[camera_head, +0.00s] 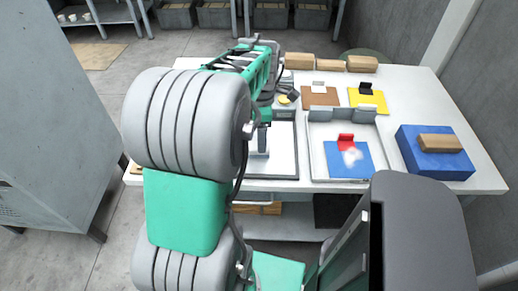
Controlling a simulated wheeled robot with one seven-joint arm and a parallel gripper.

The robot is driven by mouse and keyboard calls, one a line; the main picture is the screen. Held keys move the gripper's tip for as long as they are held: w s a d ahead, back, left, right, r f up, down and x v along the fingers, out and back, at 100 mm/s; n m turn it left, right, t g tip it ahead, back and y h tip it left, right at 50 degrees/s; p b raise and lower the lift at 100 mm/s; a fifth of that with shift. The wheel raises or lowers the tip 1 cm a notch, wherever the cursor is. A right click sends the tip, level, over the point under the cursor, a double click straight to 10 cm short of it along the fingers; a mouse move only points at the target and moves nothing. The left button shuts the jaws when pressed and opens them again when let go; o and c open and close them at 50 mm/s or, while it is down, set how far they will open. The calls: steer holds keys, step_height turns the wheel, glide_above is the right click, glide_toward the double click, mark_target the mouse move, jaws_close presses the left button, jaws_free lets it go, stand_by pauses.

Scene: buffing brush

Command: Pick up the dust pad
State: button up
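No thing is labelled as the dust pad. The likeliest is a blue square pad (347,163) with a white dusty patch and a red upright tab (345,142), lying in the right-hand white tray (318,170). A brown pad (319,99) with a white tab and a yellow pad (368,101) with a black tab lie behind that tray. My green and grey arm reaches over the table's left part. My gripper (260,140) seems to be at its end, over the left tray (284,150), left of the blue pad and apart from it. My arm partly hides it; its fingers are unclear.
A thick blue block (435,158) bearing a brown block (439,142) stands at the right of the white table (478,174). Several brown blocks (331,64) line the back edge. A grey cabinet (60,110) stands at left. Bare tabletop shows between the right tray and blue block.

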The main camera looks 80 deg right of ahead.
steer(key=f, duration=0.5)
steer(key=shift+w+f, duration=0.35)
steer(key=c, duration=1.4)
steer(key=shift+c, duration=0.2)
steer(key=shift+r, duration=0.5)
steer(key=r, duration=0.2)
steer(key=shift+a+r, duration=0.2)
steer(key=shift+r, duration=0.15)
steer(key=s+a+r, duration=0.2)
steer(key=a+r, duration=0.7)
steer(key=a, duration=0.4)
steer(key=shift+a+r+b, duration=0.15)
steer(key=shift+a+b, duration=0.2)
steer(key=shift+b, duration=0.1)
